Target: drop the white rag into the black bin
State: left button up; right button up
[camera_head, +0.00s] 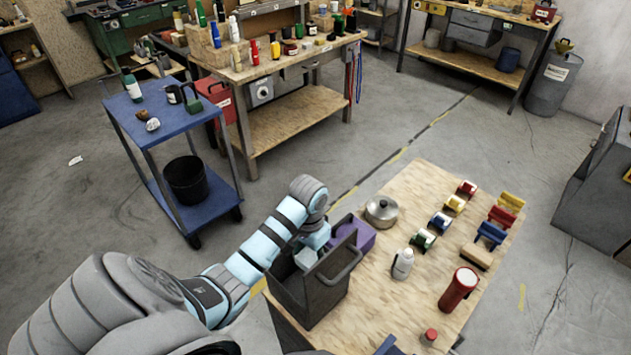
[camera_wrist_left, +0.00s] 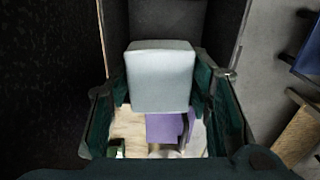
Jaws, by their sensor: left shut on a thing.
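The white rag (camera_wrist_left: 160,75) shows in the left wrist view as a pale, squared block between the dark green fingers. My left gripper (camera_wrist_left: 160,100) is shut on it. In the head view, my left arm reaches to the dark grey open tote (camera_head: 318,292) on the wooden bench; the pale block (camera_head: 306,258) shows at its opening, and my fingers are largely hidden there. I cannot tell how deep the rag sits. A round black bin (camera_head: 186,182) stands upright on the lower shelf of the blue cart, away to the left. My right gripper is not in view.
A purple box (camera_head: 352,235) is beside the tote. A pot (camera_head: 381,212), a white bottle (camera_head: 402,264), a red cylinder (camera_head: 458,290) and several coloured tools share the bench (camera_head: 420,195). The blue cart (camera_head: 170,110) carries items on top. Floor between cart and bench is clear.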

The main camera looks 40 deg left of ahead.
pick_arm(q)
jog(key=f, duration=0.1)
jog(key=s+f, duration=0.1)
jog(key=f, duration=0.2)
jog(key=shift+s+f, duration=0.1)
jog(key=shift+s, duration=0.2)
jog(key=shift+w+f, duration=0.4)
jog(key=shift+f, duration=0.1)
jog(key=o, duration=1.1)
jog(key=shift+s, duration=0.1)
jog(key=shift+s+r, duration=0.1)
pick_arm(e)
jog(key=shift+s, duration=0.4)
pick_arm(q)
notch_tip(320, 180, up, 8)
jog(key=shift+f, duration=0.25)
